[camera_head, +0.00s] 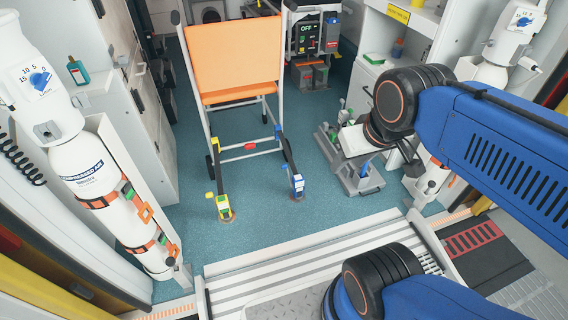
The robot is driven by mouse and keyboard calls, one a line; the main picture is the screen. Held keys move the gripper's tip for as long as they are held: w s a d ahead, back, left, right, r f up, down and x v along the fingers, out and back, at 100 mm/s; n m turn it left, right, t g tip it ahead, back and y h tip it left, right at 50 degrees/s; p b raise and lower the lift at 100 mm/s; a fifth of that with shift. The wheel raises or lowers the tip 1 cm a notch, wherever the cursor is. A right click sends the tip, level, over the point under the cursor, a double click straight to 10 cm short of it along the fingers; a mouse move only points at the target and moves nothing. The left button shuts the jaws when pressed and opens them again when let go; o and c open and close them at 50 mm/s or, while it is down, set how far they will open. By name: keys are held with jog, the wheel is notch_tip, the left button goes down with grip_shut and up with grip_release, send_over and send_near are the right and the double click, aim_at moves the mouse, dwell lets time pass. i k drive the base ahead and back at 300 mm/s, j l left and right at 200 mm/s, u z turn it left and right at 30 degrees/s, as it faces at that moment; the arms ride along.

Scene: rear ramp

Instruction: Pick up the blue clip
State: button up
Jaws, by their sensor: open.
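The blue clip (297,183) is at the lower end of a dark strap on the right side of the orange chair (236,63), at the floor. A yellow clip (223,206) is at the matching strap end on the left. My gripper (361,183) is to the right of the blue clip, apart from it, pointing down. Its jaws are open, and I see nothing held between them. My blue arm reaches in from the right and hides part of the right side.
A striped ramp (290,260) crosses the front. The teal floor (262,190) between the two clips is clear.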

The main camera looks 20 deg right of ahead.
aim_at(277, 127)
jog(key=k+l+z, duration=0.15)
jog(key=l, duration=0.2)
jog(key=k+l+z, duration=0.2)
jog(key=l+z, duration=0.15)
jog(key=l, duration=0.3)
jog(key=i+j+u, duration=0.2)
jog(key=i+u, duration=0.15)
jog(key=i+j+u, duration=0.1)
jog(key=i+u, duration=0.25)
jog(key=i, duration=0.2)
jog(key=i+u, duration=0.35)
jog(key=i, duration=0.15)
